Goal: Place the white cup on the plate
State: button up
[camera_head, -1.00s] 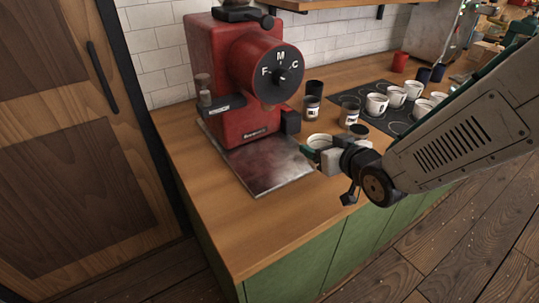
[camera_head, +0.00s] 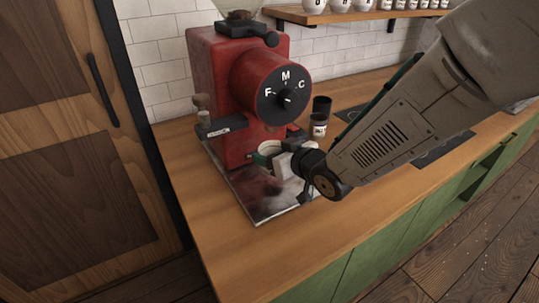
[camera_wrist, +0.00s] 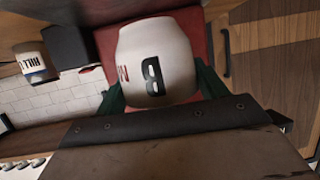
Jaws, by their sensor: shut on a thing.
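The metal plate (camera_head: 262,202) lies on the wooden counter in front of the red grinder (camera_head: 232,80). My gripper and the cup appear over the plate, close to the grinder's front. I cannot tell whether the cup touches the plate.
The grinder's dial (camera_head: 283,95) overhangs just above the cup. The counter (camera_head: 290,250) is clear in front of the plate. A wooden door (camera_head: 70,150) is at left.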

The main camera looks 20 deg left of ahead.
jog(key=shift+w+a, duration=0.3)
jog(key=shift+w, duration=0.05)
jog(key=f, duration=0.3)
jog(key=shift+w+a+f, duration=0.15)
jog(key=shift+w+a, duration=0.05)
jog(key=shift+w, duration=0.15)
jog(key=shift+a+f, duration=0.1)
jog(key=shift+f, duration=0.05)
jog(key=shift+f, duration=0.2)
jog(key=o, duration=1.1)
jog(key=shift+r, duration=0.15)
jog(key=shift+s+d+r, duration=0.15)
jog(key=shift+s+d, duration=0.05)
jog(key=shift+d, duration=0.05)
jog(key=v, duration=1.1)
jog(key=shift+s+d, duration=0.15)
jog(key=shift+d, duration=0.05)
